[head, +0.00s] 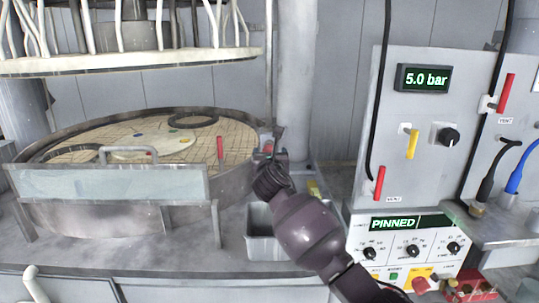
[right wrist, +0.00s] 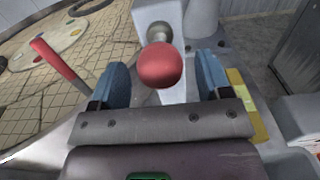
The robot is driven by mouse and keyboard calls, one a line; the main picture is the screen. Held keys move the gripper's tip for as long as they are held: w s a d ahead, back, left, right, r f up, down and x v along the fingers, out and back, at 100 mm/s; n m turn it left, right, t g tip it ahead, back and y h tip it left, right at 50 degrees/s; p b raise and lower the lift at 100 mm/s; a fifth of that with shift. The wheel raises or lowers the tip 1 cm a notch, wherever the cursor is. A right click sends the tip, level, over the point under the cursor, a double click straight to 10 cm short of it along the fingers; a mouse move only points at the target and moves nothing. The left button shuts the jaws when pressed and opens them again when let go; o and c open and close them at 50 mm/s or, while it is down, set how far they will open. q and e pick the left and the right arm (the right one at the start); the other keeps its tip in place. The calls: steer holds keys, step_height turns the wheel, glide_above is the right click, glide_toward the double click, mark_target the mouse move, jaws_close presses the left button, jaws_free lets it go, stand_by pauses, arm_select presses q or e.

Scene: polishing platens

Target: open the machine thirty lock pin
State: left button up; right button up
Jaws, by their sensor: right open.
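The lock pin appears to be the red ball knob (right wrist: 160,65) on a grey metal block, seen in the right wrist view. My right gripper (right wrist: 160,82) is open, with its two blue fingertips on either side of the knob and gaps visible between them. In the head view my right gripper (head: 270,150) is at the right rim of the round platen (head: 235,180) and mostly covers the pin. The panel display (head: 393,223) reads PINNED. My left gripper is not in view.
A thin red upright handle (right wrist: 58,65) stands left of my right gripper. A grey bin (head: 262,247) sits below my right arm. The control panel (head: 375,130) with levers and cables stands to the right. The upper plate (head: 130,62) hangs above the platen.

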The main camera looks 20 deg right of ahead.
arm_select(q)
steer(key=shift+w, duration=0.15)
arm_select(e)
steer(key=shift+x, duration=0.9)
